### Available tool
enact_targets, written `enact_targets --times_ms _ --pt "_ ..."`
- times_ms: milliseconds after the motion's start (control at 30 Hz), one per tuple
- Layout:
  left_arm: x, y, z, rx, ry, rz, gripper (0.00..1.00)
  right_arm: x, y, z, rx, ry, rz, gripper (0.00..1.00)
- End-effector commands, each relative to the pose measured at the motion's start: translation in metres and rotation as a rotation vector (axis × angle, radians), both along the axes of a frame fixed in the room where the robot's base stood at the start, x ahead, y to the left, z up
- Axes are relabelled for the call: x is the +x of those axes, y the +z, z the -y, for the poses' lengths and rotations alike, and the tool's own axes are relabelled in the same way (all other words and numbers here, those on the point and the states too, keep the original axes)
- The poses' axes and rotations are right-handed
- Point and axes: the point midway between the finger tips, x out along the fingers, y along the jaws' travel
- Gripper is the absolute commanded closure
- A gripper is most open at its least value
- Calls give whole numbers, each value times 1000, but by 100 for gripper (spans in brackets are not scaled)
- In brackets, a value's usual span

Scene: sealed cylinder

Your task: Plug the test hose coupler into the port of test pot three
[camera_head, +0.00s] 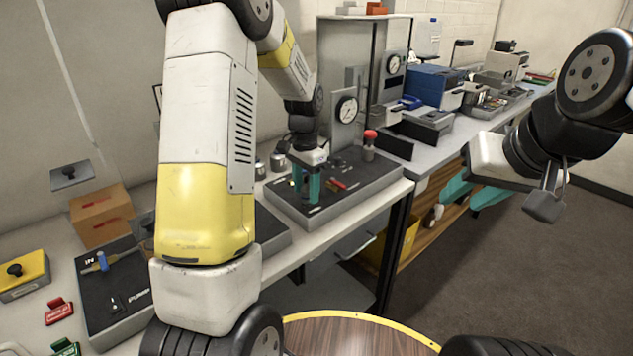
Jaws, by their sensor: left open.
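My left gripper (306,188) points down with teal fingers just above a dark-topped grey test station (345,197) on the bench. It is open; I cannot tell whether anything stands between its fingers. A small yellowish-green spot shows beside the left finger. A small red part (336,184) lies to its right, and a red-knobbed metal fitting (369,146) stands at the station's back right. Small metal canisters (277,161) stand behind and left of the gripper. I cannot clearly identify the hose coupler or test pot three. My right gripper (545,204) hangs over the floor, away from the bench; its jaw state is unclear.
A panel with a gauge (347,109) rises behind the station. Blue and grey equipment (435,84) continues along the bench. At left are a cardboard box (101,214), a yellow button box (23,275) and a black pad (112,300) with a blue cylinder. Floor at right is clear.

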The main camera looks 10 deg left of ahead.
Motion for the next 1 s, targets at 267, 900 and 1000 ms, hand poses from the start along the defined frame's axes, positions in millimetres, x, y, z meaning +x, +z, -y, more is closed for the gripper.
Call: enact_targets --times_ms 267,900,1000 --pt "0 0 0 0 0 0 51 0 0 0 0 0 0 64" --pt "0 0 0 0 0 0 51 0 0 0 0 0 0 64" --pt "0 0 0 0 0 0 59 0 0 0 0 0 0 64"
